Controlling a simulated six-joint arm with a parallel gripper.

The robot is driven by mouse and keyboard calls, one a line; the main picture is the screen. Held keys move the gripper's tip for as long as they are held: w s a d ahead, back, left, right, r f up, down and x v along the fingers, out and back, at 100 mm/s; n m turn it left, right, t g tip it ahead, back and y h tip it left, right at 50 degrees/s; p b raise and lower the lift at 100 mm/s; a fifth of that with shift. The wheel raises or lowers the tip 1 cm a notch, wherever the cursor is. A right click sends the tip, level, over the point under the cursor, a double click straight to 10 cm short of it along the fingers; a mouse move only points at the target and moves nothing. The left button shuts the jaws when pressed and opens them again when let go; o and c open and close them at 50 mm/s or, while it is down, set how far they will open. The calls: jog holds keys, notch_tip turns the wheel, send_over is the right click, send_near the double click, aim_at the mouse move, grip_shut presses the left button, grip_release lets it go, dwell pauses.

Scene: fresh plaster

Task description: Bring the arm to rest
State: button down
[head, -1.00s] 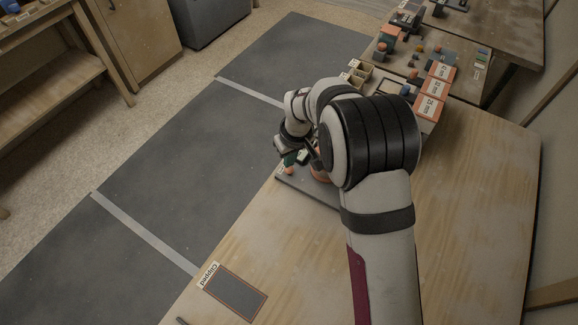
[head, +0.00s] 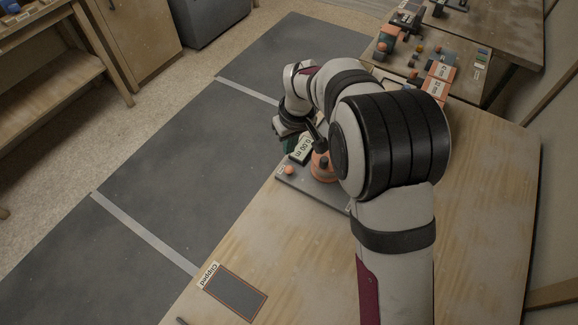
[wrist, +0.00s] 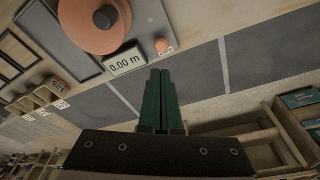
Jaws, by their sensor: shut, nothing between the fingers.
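My gripper (head: 287,146) is shut and empty, its two green fingers side by side in the wrist view (wrist: 160,80). In the head view it hangs beside a measuring device near the table's left edge, partly hidden by my wrist. The device has an orange round body (head: 323,172), a dark base plate (head: 312,190), a white display (head: 302,150) reading 0.00 m and a small orange button (head: 289,170). The wrist view also shows the orange body (wrist: 88,25), the display (wrist: 125,62) and the button (wrist: 161,45). The fingers appear apart from them.
A dark rectangle labelled "clipped" (head: 235,292) lies on the near table. Labelled orange-and-white boxes (head: 437,80) stand behind my arm, with more small items on the back table. The dark floor mat (head: 170,150) left of the table is clear.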

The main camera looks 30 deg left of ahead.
jog(key=shift+r, duration=0.25)
jog(key=s+d+r+m, duration=0.3)
jog(key=d+r+m, duration=0.1)
jog(key=d, duration=0.4)
jog(key=s+d+r+m, duration=0.3)
jog(key=s+d+r, duration=0.1)
jog(key=d, duration=0.4)
jog(key=s+d+r+m, duration=0.3)
jog(key=d+r+m, duration=0.1)
jog(key=d, duration=0.5)
jog(key=s+d+m, duration=0.3)
jog(key=s, duration=0.3)
jog(key=s+d+f+m+g, duration=0.1)
jog(key=s+d+m, duration=0.2)
jog(key=s, duration=0.4)
jog(key=shift+s+f+m, duration=0.15)
jog(key=shift+f+m, duration=0.1)
jog(key=shift+m, duration=0.05)
